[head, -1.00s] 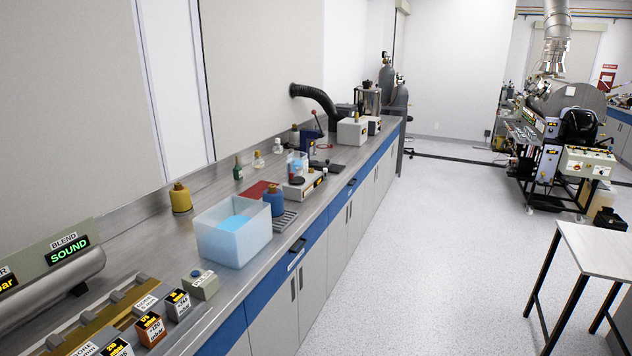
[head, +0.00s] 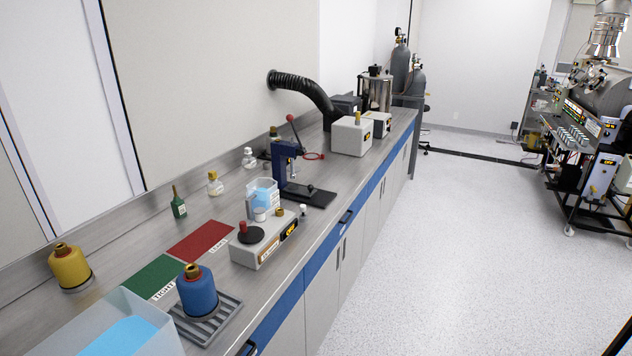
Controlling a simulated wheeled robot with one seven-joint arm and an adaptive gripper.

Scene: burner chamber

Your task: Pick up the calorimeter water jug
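A clear jug with blue water (head: 263,191) stands upright on the left bench, behind a grey balance-like device (head: 264,246) with a black knob. It looks like the calorimeter water jug, but I cannot read a label on it. Small cups on the device hide part of its lower front. A large translucent tub of blue water (head: 165,343) is at the bottom left, cut off by the frame edge. My gripper is not in view.
A blue bottle (head: 197,293) stands on a grey rack, with a yellow bottle (head: 70,267) to the left. Green and red mats (head: 200,240) lie between them and the jug. A dark press (head: 287,165) stands just behind. The floor (head: 440,250) right of the bench is clear.

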